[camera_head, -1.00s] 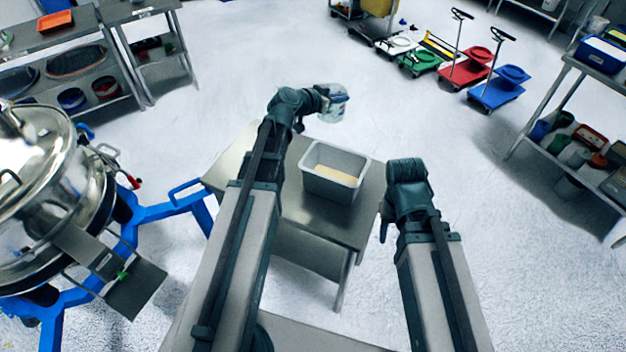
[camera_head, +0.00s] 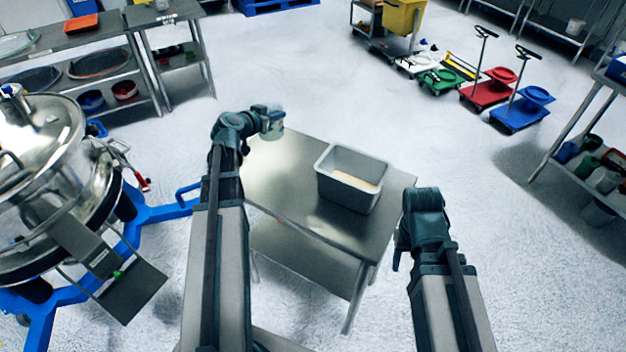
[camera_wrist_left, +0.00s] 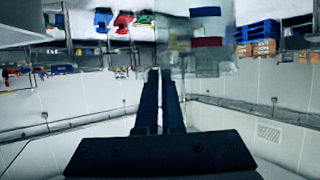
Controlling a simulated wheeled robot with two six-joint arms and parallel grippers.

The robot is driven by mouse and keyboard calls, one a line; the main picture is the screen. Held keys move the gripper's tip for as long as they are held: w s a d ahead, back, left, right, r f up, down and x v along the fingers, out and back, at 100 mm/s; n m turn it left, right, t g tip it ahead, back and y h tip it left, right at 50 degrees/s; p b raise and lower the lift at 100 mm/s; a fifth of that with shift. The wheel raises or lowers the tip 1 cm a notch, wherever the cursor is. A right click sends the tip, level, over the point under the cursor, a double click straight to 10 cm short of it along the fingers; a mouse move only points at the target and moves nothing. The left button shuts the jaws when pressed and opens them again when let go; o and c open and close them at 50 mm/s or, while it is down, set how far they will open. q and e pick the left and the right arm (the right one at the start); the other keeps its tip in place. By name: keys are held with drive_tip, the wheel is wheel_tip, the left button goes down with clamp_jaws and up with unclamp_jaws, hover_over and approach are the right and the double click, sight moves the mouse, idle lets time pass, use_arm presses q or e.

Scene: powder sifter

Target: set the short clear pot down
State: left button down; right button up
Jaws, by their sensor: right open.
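The short clear pot (camera_head: 276,130) is at the end of my left arm, above the far left part of the steel table. My left gripper (camera_head: 266,119) is shut on it and holds it up. In the left wrist view the see-through pot (camera_wrist_left: 210,62) shows blurred beyond the fingers (camera_wrist_left: 161,85), which are close together. Its contents cannot be made out. My right gripper (camera_head: 398,258) is open beside the table's right edge, mostly hidden by its wrist.
The steel table (camera_head: 290,190) has a grey bin (camera_head: 345,195) with pale powder on its right half; its left half is bare. A steel sifter (camera_head: 45,180) on a blue frame (camera_head: 160,212) stands left. Shelves and trolleys stand farther back.

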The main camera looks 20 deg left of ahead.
use_arm(q)
drive_tip(key=shift+f+b, duration=5.1)
drive_tip(key=shift+r, duration=0.1)
drive_tip(key=c, duration=1.5)
unclamp_jaws()
drive_tip(key=o, duration=0.5)
drive_tip(key=shift+c, duration=0.2)
